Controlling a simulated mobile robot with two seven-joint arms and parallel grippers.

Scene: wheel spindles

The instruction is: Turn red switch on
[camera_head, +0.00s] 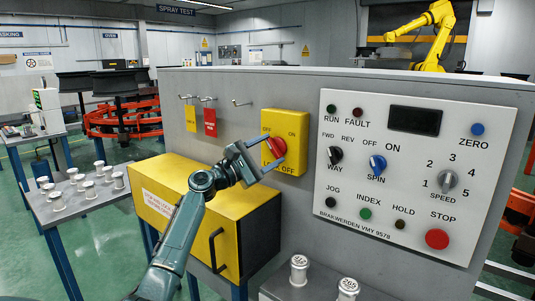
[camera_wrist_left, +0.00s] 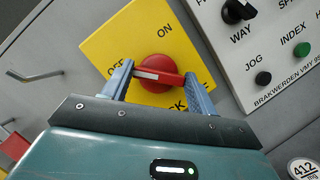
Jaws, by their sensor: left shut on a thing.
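The red switch (camera_head: 275,147) is a round red knob with a raised bar on a yellow plate (camera_head: 297,122) marked OFF at upper left and ON at upper right. In the left wrist view the red switch (camera_wrist_left: 158,84) has a white mark on its bar, on the side of the OFF label. My left gripper (camera_head: 264,154) is at the knob, shut on the bar, with one finger at each end. The left finger partly covers the OFF label in the wrist view. My right gripper is in neither view.
A control panel (camera_head: 400,230) with knobs and buttons stands right of the switch. Hooks with a yellow and a red tag (camera_head: 210,121) are to the left.

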